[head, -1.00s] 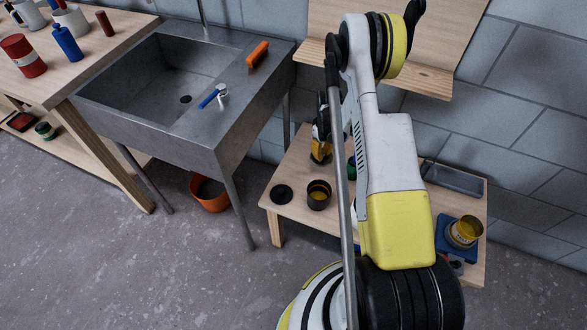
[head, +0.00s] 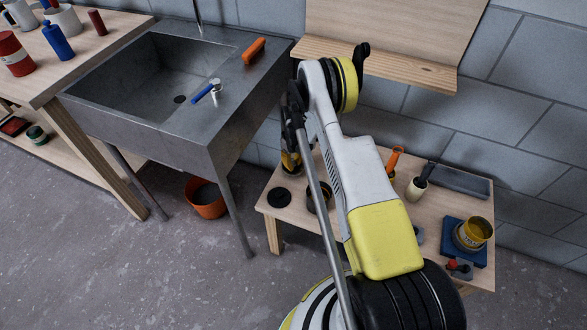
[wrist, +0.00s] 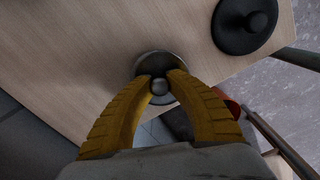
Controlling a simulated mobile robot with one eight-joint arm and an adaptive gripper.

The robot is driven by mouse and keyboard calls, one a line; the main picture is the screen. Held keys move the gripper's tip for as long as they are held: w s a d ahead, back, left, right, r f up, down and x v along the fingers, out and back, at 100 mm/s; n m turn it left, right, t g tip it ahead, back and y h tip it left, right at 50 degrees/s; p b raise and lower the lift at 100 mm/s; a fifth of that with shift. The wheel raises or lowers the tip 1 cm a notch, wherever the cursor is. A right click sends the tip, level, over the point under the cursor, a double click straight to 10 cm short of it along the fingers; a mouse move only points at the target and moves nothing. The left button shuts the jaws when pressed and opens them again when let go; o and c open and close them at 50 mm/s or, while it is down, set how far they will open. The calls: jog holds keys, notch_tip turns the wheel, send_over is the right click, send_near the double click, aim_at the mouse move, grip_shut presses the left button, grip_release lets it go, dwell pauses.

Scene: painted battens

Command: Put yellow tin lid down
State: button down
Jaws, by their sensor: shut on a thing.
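My gripper (wrist: 160,80) has its yellow fingers shut on the small round knob of a dark grey lid (wrist: 157,62) in the wrist view. The lid is near the bench's edge; I cannot tell if it touches the wood. In the head view my gripper (head: 291,162) is at the left back of the low bench (head: 262,207), and the held lid is not clear there. A second, black lid (head: 279,197) lies flat on the bench; it also shows in the wrist view (wrist: 245,22). A yellow tin (head: 472,233) stands at the bench's right on a blue object.
A dark open tin (head: 318,197) is partly behind my arm. A brush (head: 417,185) and a grey tray (head: 460,182) are at the bench's back. The sink (head: 200,135) and orange bucket (head: 206,198) are on the left. A wooden shelf (head: 380,65) juts out above.

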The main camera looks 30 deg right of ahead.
jog(key=shift+f, duration=0.8)
jog(key=shift+r, duration=0.15)
jog(key=c, duration=1.3)
grip_release()
jog(key=shift+f, duration=0.2)
jog(key=shift+c, duration=0.2)
